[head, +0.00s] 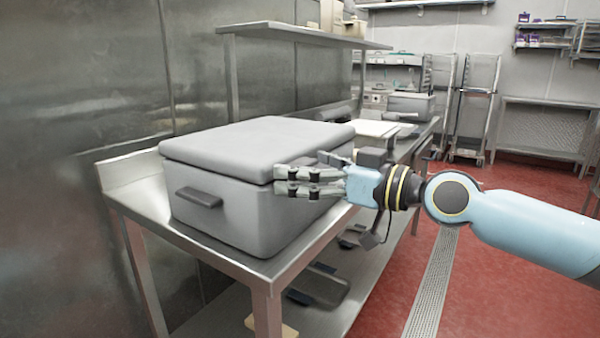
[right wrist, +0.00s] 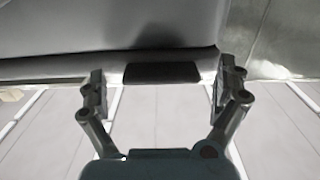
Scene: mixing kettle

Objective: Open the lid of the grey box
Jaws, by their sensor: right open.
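The grey box (head: 245,221) stands on a steel table. Its thick lid (head: 255,144) lies flat on top and looks closed, with a thin dark seam below it. A dark handle (head: 199,197) sits on the box's near-left face. My right gripper (head: 282,181) is open and empty at the right side of the box, just below the lid's edge. In the right wrist view, a dark handle (right wrist: 162,73) on the box lies between the open fingertips. I cannot tell whether the fingers touch the box. My left gripper is out of view.
The steel table (head: 290,262) has a lower shelf holding dark items (head: 318,287). A raised shelf (head: 300,36) runs above and behind the box. A white board (head: 376,129) and another grey box (head: 410,105) stand farther back.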

